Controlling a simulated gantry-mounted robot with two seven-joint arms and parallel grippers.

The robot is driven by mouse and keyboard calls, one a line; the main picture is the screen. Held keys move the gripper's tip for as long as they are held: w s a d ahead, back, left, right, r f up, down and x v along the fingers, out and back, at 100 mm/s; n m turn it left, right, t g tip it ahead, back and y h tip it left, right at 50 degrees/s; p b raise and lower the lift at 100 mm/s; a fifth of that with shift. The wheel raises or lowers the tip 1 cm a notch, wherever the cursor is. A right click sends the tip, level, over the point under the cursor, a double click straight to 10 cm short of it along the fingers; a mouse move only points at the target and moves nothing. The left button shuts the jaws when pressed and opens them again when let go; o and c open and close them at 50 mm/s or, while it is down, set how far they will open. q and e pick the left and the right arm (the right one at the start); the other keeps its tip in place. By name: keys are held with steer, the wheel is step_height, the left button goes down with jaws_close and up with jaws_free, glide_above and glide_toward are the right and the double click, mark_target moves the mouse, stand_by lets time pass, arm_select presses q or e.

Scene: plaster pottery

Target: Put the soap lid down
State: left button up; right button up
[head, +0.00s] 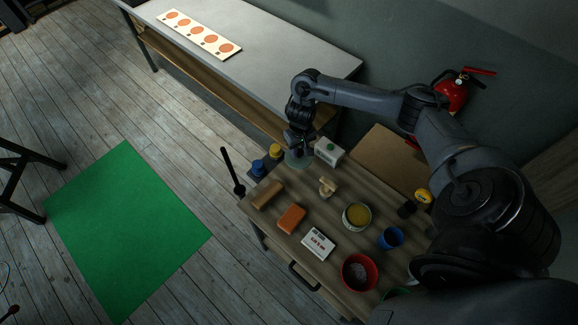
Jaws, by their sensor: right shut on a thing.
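My right gripper (298,150) is over the far left corner of the wooden table. It is shut on a pale, greenish round thing (295,162), which looks like the soap lid; the arm hides part of it. The gap between this lid and the tabletop is too small to make out. A white container with a green top (329,151) stands just right of the gripper. My left gripper is not in view.
The wooden table (285,243) holds a brown roll (268,195), an orange block (291,218), a white box (318,243), a yellow-filled bowl (357,216), a blue cup (391,238) and a red bowl (359,271). Blue and yellow jars (259,168) stand left of the gripper.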

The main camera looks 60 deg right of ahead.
mark_target(300, 157)
steer(key=f, duration=0.6)
steer(key=shift+d+b, duration=0.3)
steer(key=shift+b, duration=0.05)
steer(key=shift+f+b, duration=0.35)
steer(key=shift+f, duration=1.85)
steer(key=shift+f, duration=0.15)
steer(key=o, duration=1)
steer(key=shift+o, duration=0.2)
